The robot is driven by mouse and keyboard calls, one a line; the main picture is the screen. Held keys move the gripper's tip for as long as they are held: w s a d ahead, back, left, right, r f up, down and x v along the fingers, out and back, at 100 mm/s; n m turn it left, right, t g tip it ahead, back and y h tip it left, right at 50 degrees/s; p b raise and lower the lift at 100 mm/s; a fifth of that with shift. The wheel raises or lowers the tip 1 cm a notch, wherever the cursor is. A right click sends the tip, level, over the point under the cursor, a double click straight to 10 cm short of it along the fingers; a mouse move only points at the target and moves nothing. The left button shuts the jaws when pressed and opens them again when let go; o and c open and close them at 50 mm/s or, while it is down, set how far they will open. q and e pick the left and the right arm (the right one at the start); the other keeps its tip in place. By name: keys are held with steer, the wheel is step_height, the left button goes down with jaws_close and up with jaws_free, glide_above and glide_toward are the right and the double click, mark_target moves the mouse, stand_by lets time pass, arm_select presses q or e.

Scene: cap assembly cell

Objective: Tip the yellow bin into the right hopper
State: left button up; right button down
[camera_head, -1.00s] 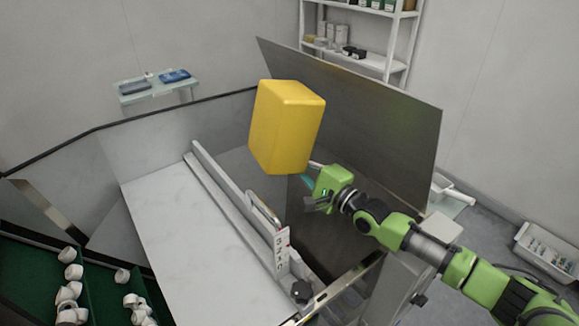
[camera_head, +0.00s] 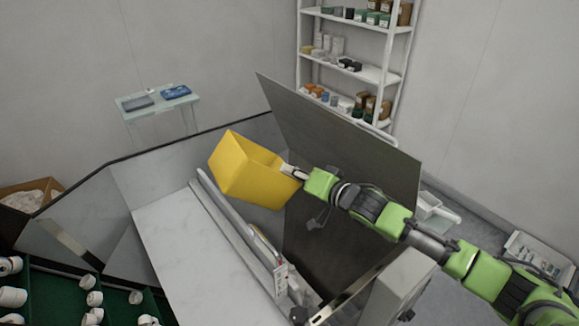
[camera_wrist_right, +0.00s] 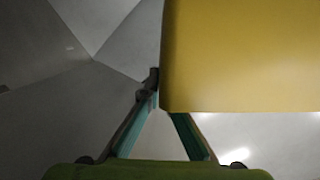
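The yellow bin (camera_head: 245,172) is in the air over the hopper area in the head view, tilted, with its open mouth up and toward the right. The part of its inside that shows is plain yellow; its bottom is hidden. My right gripper (camera_head: 294,173) is shut on the bin's rim at its right side. In the right wrist view the bin (camera_wrist_right: 240,55) fills the upper right, and the gripper's teal fingers (camera_wrist_right: 158,98) close at its edge. The right hopper (camera_head: 345,140) has a tall dark metal back panel and lies below and behind the bin. My left gripper is out of view.
A pale sloped surface with a raised rail (camera_head: 235,235) lies left of the hopper. Green trays (camera_head: 60,290) with several white caps are at the lower left. A small table (camera_head: 160,103) and a stocked shelf (camera_head: 350,70) stand at the back.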

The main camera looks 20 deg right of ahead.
step_height(320, 180, up, 5)
steer(key=n+h+p, duration=0.2)
steer(key=n+p, duration=0.2)
steer(key=p, duration=0.2)
steer(key=shift+d+r+n, duration=0.1)
steer(key=shift+r+n, duration=0.4)
steer(key=shift+d+r+n+h, duration=0.1)
steer(key=shift+r+n+h, duration=0.5)
steer(key=shift+r+n, duration=0.25)
